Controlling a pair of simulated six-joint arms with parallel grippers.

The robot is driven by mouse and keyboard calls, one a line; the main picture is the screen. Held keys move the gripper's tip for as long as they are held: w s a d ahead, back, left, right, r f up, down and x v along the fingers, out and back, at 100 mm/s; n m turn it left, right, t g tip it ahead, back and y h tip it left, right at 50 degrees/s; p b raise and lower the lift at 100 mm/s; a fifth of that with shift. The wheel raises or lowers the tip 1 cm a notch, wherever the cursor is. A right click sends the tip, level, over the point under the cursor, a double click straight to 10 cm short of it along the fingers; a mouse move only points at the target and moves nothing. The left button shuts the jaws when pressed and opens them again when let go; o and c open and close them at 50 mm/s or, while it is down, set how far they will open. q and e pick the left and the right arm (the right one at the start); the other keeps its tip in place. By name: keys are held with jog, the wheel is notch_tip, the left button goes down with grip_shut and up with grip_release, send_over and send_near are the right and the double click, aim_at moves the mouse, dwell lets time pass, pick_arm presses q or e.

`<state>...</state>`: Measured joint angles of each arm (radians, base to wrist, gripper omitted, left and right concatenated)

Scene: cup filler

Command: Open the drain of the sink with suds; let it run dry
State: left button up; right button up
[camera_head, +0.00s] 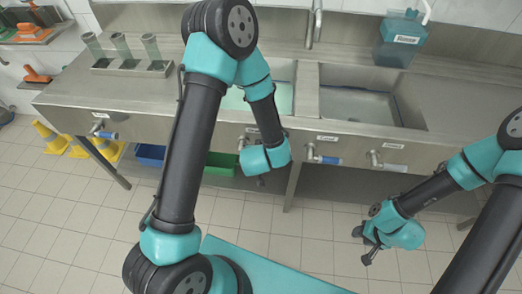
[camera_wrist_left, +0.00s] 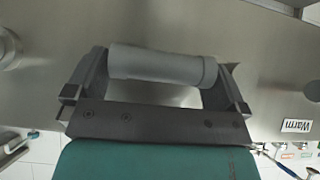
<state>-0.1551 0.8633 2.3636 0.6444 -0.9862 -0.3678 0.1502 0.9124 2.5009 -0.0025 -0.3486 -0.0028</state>
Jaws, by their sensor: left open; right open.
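The left basin (camera_head: 284,97) holds pale green liquid; my left arm hides part of it. The right basin (camera_head: 360,105) looks grey inside; I cannot make out suds in either. My left gripper (camera_head: 261,180) is low at the front panel below the left basin. In the left wrist view, a pale grey cylindrical handle (camera_wrist_left: 162,66) lies across the open space between its two dark fingers; I cannot tell if they touch it. A blue handle (camera_head: 327,160) and a pale handle (camera_head: 394,168) stick out from the panel further right. My right gripper (camera_head: 369,246) is open and empty over the floor.
The steel front panel (camera_head: 440,155) carries several small labels; one reads "Warm" (camera_wrist_left: 296,126). A teal container (camera_head: 400,40) stands behind the right basin. A cup rack (camera_head: 130,66) stands at left. Blue (camera_head: 150,154) and green (camera_head: 220,164) bins sit below the counter.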

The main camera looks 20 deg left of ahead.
pick_arm(q)
jog(key=shift+c, duration=0.5)
jog(key=c, duration=1)
